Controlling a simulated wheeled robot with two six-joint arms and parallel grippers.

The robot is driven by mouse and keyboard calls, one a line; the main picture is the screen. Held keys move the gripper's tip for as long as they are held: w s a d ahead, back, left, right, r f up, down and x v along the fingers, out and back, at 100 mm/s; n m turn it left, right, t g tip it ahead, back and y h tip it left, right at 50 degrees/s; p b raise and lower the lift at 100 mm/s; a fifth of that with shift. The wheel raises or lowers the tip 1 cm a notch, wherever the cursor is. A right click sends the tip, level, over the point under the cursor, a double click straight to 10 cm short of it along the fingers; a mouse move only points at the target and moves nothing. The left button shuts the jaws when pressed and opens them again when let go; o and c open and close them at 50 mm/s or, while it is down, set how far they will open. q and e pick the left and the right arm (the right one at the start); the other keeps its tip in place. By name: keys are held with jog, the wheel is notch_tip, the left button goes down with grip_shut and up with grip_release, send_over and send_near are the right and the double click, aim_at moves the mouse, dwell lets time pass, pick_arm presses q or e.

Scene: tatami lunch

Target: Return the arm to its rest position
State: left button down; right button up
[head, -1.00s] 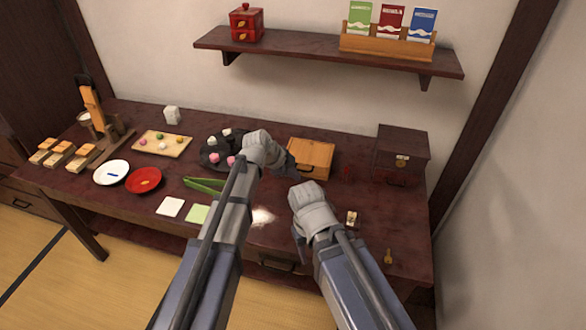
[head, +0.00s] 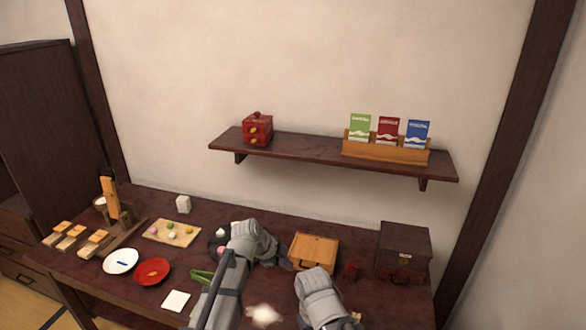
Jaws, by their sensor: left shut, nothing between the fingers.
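My left gripper (head: 284,262) is in the lower middle of the head view, shut with nothing held. It hangs over the table between the dark plate (head: 217,240) and the wooden box (head: 315,252); I cannot tell whether it touches anything. My left arm hides part of the dark plate and of the green tongs (head: 202,276). My right arm comes in at the bottom, right of the left one. Its wrist shows, but its fingers are hidden, so its jaws cannot be judged.
The dark table (head: 75,270) holds a white plate (head: 121,261), a red plate (head: 152,272), a wooden tray of sweets (head: 172,233), a white card (head: 175,301) and a dark chest (head: 403,251). A wall shelf (head: 300,150) bears a red box (head: 257,130) and packets (head: 388,131).

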pick_arm(q)
jog(key=s+a+f+n+g+y, duration=0.1)
jog(key=s+a+n+g+y, duration=0.1)
jog(key=s+n, duration=0.6)
jog(key=s+a+f+n+g+y+p, duration=0.1)
jog(key=s+n+y, duration=0.3)
jog(key=s, duration=1)
jog(key=shift+s+a+n+g+y, duration=0.4)
jog(key=shift+n+g, duration=0.2)
jog(key=shift+n, duration=1.3)
